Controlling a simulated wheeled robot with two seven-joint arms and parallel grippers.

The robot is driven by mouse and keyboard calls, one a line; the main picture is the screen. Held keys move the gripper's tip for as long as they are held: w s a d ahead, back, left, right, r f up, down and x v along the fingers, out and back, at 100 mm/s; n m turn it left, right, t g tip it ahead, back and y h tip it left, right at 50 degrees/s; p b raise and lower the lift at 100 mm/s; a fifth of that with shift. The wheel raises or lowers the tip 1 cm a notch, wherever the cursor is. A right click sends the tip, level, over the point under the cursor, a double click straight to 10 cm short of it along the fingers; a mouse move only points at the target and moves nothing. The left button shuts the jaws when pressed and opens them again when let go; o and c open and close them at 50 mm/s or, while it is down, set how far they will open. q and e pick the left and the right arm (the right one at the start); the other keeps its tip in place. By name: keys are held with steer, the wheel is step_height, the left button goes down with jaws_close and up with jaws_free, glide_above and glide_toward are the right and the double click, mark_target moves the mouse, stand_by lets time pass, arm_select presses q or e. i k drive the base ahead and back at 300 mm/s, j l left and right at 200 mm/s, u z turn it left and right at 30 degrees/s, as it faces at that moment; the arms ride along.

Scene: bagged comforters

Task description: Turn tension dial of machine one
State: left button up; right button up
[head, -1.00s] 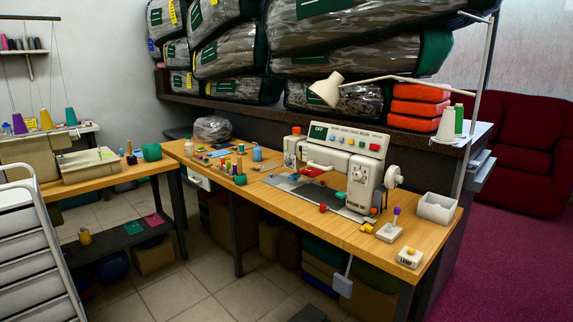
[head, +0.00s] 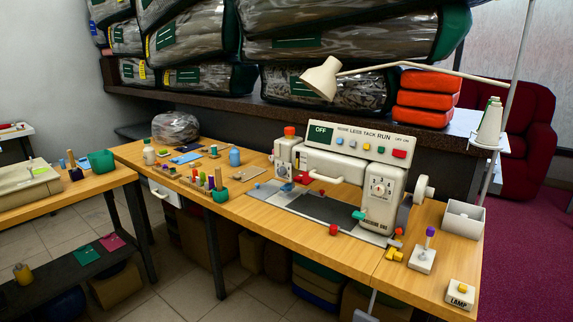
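The white sewing machine (head: 335,165) stands on the wooden table, with lettering low on its right column that appears to read "MACHINE ONE". A round dial (head: 380,188) with marks around it is on the front of that column. A green display on the top panel reads "OFF", beside several coloured buttons. A teal knob (head: 359,215) is low on the column, and a handwheel (head: 424,188) is on its right side. Neither of my grippers is in view.
The wooden table (head: 300,250) holds spools and small tools left of the machine. A lamp switch box (head: 460,294), a purple-topped lever (head: 424,250) and a white bin (head: 463,219) stand on its right end. Bagged comforters (head: 340,40) fill the shelf behind. Red carpet is clear at right.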

mark_target(281, 171)
steer(key=i+j+z, duration=0.3)
steer(key=i+j, duration=0.15)
steer(key=j, duration=0.25)
steer(key=i+j+z, duration=0.1)
steer(key=i+j, duration=0.15)
steer(key=j, duration=0.15)
steer(key=i+j+z, duration=0.15)
steer(key=j, duration=0.25)
steer(key=i+j+z, duration=0.15)
steer(key=j, duration=0.3)
steer(key=i+j+z, duration=0.15)
steer(key=j, duration=0.3)
steer(key=i+j+z, duration=0.15)
steer(key=j, duration=0.3)
steer(key=i+j+z, duration=0.15)
steer(key=j, duration=0.3)
